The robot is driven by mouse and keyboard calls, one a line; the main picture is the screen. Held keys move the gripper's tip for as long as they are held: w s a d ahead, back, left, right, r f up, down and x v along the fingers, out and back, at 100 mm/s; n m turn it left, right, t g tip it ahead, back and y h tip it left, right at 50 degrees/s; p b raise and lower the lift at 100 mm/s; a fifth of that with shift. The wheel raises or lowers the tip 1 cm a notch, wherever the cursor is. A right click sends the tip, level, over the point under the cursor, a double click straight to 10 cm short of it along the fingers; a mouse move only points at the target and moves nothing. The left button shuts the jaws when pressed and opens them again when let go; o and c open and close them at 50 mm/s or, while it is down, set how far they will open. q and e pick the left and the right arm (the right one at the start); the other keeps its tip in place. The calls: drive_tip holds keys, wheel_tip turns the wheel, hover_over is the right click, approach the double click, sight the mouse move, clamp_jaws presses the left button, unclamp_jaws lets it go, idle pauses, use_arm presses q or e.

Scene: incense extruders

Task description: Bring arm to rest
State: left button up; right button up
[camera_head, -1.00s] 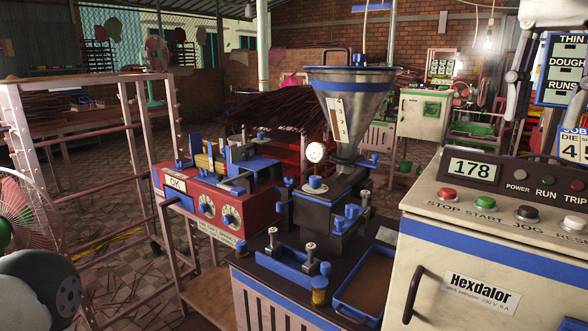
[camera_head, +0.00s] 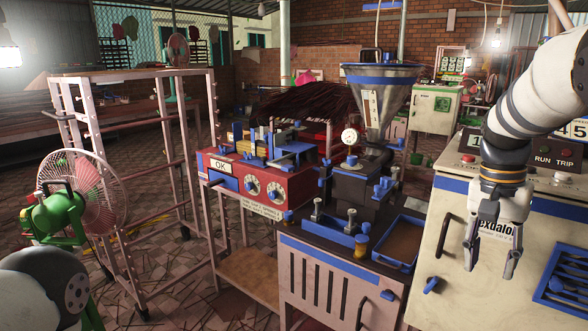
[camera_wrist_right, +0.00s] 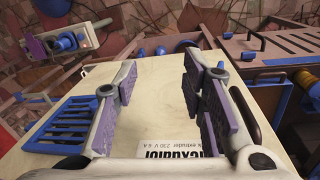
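My right gripper (camera_head: 490,262) hangs from the right arm in the head view, in front of the Hexdalor extruder cabinet (camera_head: 450,225). Its two fingers point down, apart and empty. In the right wrist view the right gripper (camera_wrist_right: 165,85) also shows open, its purple-padded fingers spread with nothing between them. The cabinet's cream front (camera_wrist_right: 160,90) lies beyond the fingers. My left gripper is out of view; only a rounded piece of my own body shows at the lower left of the head view.
The extruder with its steel hopper (camera_head: 380,100) stands left of the cabinet. A red machine (camera_head: 265,185) marked OK is farther left. A pink rack (camera_head: 165,160) and a fan (camera_head: 85,195) stand at the left. Tiled floor lies open between rack and machines.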

drive_tip(key=s+a+f+n, duration=0.1)
drive_tip(key=s+f+n, duration=0.1)
drive_tip(key=s+f, duration=0.5)
drive_tip(key=s+a+f+n+g, duration=0.1)
drive_tip(key=s+f, duration=0.2)
drive_tip(key=f, duration=0.7)
drive_tip(key=s+a+f+n, duration=0.2)
drive_tip(key=s+f, duration=0.3)
drive_tip(key=f, duration=0.4)
drive_tip(key=s+a+f+n, duration=0.1)
drive_tip(key=s+a, duration=0.2)
drive_tip(key=s, duration=0.4)
drive_tip(key=s+a+f+n, duration=0.2)
drive_tip(key=s+a, duration=0.1)
drive_tip(key=s, duration=0.5)
drive_tip(key=s+a+f+n+y, duration=0.1)
drive_tip(key=s+a+f, duration=0.1)
drive_tip(key=s+a, duration=0.2)
drive_tip(key=s, duration=0.3)
drive_tip(key=shift+s+n, duration=0.15)
drive_tip(key=shift+n, duration=0.15)
